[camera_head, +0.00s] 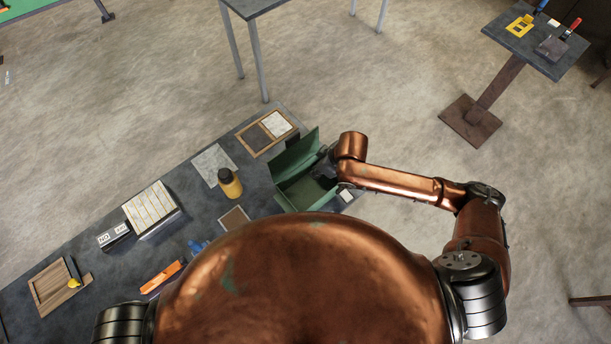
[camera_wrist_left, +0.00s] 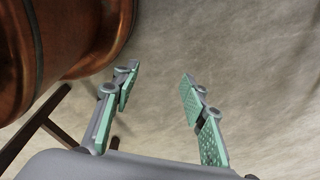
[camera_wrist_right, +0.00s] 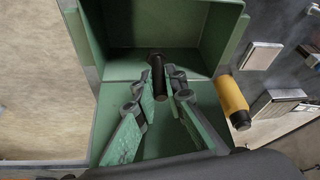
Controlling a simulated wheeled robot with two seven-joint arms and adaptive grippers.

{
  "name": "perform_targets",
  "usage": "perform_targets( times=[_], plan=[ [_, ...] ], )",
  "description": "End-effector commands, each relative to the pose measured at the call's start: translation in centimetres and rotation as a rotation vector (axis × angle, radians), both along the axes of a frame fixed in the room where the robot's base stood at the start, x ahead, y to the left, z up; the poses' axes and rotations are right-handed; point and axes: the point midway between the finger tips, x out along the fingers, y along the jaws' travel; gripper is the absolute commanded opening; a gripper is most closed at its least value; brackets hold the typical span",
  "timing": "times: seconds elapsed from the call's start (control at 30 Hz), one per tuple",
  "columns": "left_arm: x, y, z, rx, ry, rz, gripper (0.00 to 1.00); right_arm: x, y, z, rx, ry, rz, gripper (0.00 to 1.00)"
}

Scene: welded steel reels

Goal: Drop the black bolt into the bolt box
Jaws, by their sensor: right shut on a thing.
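The green metal box (camera_head: 296,154), which I take as the bolt box, stands open at the right end of the dark bench. It also fills the middle of the right wrist view (camera_wrist_right: 190,28). My right gripper (camera_head: 325,168) reaches over the box from the right. In the right wrist view my right gripper (camera_wrist_right: 161,88) is shut on the black bolt (camera_wrist_right: 158,75), with the bolt between its fingertips over the box. The bolt is too small to make out in the head view. My left gripper (camera_wrist_left: 155,88) is open and empty over bare floor.
A yellow bottle with a black cap (camera_head: 229,184) stands left of the box. The bench (camera_head: 100,262) also holds a wooden tray (camera_head: 256,138), a striped white block (camera_head: 152,209) and an orange item (camera_head: 161,277).

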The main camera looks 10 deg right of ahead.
Motion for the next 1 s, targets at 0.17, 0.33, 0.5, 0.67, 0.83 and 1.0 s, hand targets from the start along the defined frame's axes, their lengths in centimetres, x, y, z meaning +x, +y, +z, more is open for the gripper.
perform_targets(
  times=[0.17,0.33,0.5,0.67,0.83,1.0],
  plan=[
    [1.5,-0.1,-2.1,-0.001,-0.020,-0.003,0.40,0.0,-0.1,-1.8,0.000,0.000,-0.001,0.00],
    [1.5,-0.1,-4.5,-0.002,-0.019,-0.004,0.40,0.0,-0.1,-3.6,-0.001,0.000,-0.001,0.00],
    [0.6,-0.1,-6.6,-0.002,-0.006,-0.002,0.40,0.0,-0.1,-5.1,-0.001,0.000,-0.001,0.00],
    [-0.1,0.0,-7.5,-0.001,0.003,-0.001,0.40,0.0,-0.1,-5.6,-0.001,-0.001,-0.003,0.00],
    [-0.1,0.0,-7.5,-0.001,0.003,-0.001,0.40,0.0,-0.1,-5.5,0.000,-0.001,-0.004,0.00],
    [-0.1,0.0,-7.4,-0.001,0.003,-0.001,0.40,0.0,-0.1,-5.5,0.000,-0.001,-0.004,0.14]
  ],
)
